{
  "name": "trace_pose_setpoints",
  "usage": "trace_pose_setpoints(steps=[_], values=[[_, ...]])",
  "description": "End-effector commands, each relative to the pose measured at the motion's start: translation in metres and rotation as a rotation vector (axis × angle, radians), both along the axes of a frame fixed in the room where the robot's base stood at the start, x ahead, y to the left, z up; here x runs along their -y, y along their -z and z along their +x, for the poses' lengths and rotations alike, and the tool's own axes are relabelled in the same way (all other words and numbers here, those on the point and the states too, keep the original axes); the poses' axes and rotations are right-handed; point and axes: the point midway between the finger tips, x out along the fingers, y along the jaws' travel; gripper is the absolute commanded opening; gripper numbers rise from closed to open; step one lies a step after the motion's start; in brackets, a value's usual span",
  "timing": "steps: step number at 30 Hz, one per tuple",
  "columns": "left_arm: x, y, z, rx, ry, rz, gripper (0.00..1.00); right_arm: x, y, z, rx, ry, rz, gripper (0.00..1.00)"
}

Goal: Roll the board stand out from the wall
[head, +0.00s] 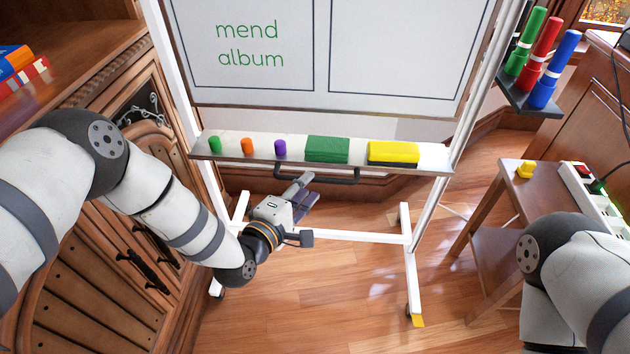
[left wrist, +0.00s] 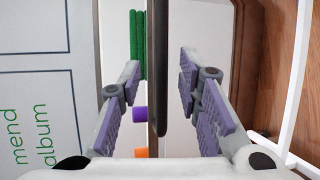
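The white board stand (head: 408,240) holds a whiteboard (head: 400,45) reading "mend album". A tray (head: 218,157) runs below the board, with a dark bar handle (head: 330,181) under its front edge. My left gripper (head: 310,190) is just below the left part of this handle. In the left wrist view, its purple-padded fingers are spread, and the dark handle (left wrist: 159,60) runs between them with gaps on both sides. A yellow tab (head: 417,321) shows at the stand's right front foot. My right gripper is out of view; only part of my right arm shows.
Green, orange and purple pieces, a green block (head: 327,149) and a yellow block (head: 393,152) lie on the tray. A carved cabinet (head: 140,225) stands close on the left. A small wooden table (head: 535,190) stands right. The wood floor (head: 330,300) in front is clear.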

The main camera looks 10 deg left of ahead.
Motion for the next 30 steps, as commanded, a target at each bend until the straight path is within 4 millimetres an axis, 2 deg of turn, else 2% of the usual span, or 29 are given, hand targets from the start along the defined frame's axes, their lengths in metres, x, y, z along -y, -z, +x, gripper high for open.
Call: trace_pose_setpoints(steps=[3, 6, 10, 16, 17, 21, 30], values=[[0.01, 0.008, 0.022, -0.001, 0.001, 0.001, 0.31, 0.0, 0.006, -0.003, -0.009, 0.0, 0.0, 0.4], [0.015, 0.01, 0.034, -0.002, 0.002, 0.003, 0.31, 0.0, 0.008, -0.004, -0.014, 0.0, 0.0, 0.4], [0.018, 0.01, 0.042, -0.002, 0.001, 0.002, 0.31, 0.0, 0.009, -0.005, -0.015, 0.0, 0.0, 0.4], [0.018, 0.01, 0.042, -0.003, 0.001, 0.002, 0.31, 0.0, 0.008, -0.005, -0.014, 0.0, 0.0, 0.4], [0.018, 0.01, 0.042, -0.003, 0.002, 0.003, 0.29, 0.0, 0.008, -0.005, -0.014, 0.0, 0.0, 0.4], [0.018, 0.01, 0.042, -0.003, 0.002, 0.003, 0.0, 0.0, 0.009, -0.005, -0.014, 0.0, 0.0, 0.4], [0.018, 0.01, 0.041, -0.004, 0.001, 0.003, 0.0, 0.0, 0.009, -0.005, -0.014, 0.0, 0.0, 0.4]])
